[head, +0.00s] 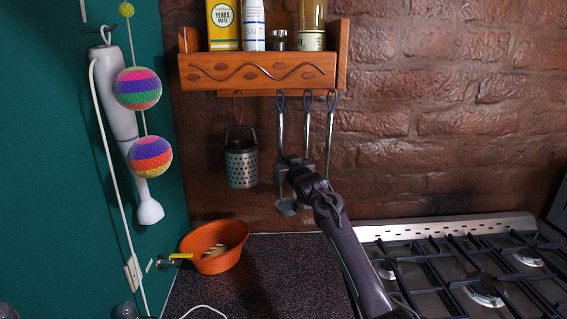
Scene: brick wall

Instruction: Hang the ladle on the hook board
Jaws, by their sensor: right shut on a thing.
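The hook board is the wooden shelf (260,72) on the brick wall, with utensils hanging below its front. The ladle (280,130) is upright under it, with a blue loop at its top by the board's lower edge. Its round bowl (288,208) shows below my gripper. My right gripper (284,165) is shut on the ladle's handle, partly hiding it. I cannot tell whether the loop is around a hook. My left gripper is not in view.
Two more utensils (306,130) with blue loops hang close to the ladle's right. A metal grater (241,165) hangs to its left. An orange bowl (214,247) stands on the dark counter (265,280). A gas stove (470,270) is at right.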

